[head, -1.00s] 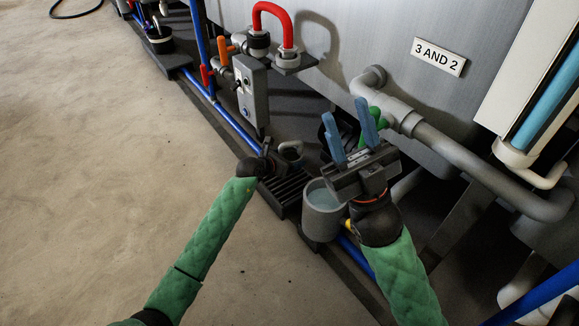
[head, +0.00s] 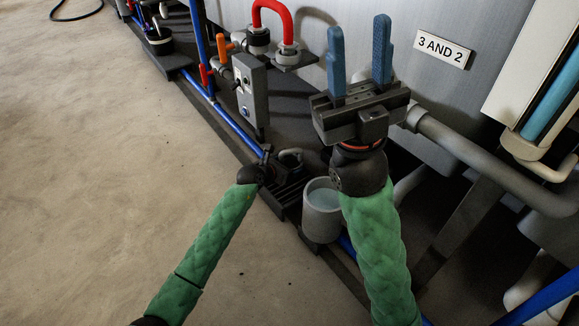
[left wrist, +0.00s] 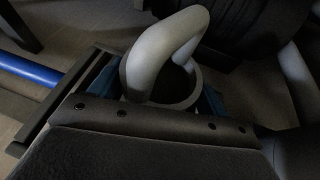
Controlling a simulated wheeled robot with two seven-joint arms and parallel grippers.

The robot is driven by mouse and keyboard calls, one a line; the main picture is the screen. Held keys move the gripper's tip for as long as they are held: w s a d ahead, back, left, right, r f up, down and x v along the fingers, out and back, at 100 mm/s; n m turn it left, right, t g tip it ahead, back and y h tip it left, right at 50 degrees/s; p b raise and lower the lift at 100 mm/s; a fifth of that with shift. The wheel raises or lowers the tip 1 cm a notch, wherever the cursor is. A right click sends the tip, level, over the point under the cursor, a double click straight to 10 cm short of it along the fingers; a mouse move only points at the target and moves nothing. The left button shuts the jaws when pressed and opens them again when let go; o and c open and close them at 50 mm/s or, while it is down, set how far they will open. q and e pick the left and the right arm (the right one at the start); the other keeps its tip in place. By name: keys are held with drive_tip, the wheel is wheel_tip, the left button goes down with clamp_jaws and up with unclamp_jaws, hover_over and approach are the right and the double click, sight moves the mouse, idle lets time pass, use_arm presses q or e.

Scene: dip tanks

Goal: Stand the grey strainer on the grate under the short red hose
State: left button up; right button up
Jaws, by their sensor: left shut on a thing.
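The grey strainer (head: 291,156), with a thick looped handle, is at the far end of my left arm, over or on the dark slatted grate (head: 290,193); whether it touches is unclear. In the left wrist view the grey strainer (left wrist: 165,45) shows a round rim between blue finger pads. My left gripper (head: 276,164) is shut on it; its fingertips are mostly hidden. My right gripper (head: 360,62) is open and empty, blue fingers up, before the wall.
A grey control box (head: 251,92), an orange-handled valve (head: 226,47) and a blue pipe (head: 235,127) lie beyond. Grey pipework (head: 480,170) is at right. The floor at left is clear.

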use_arm(q)
drive_tip(key=shift+f, duration=0.15)
drive_tip(key=o, duration=1)
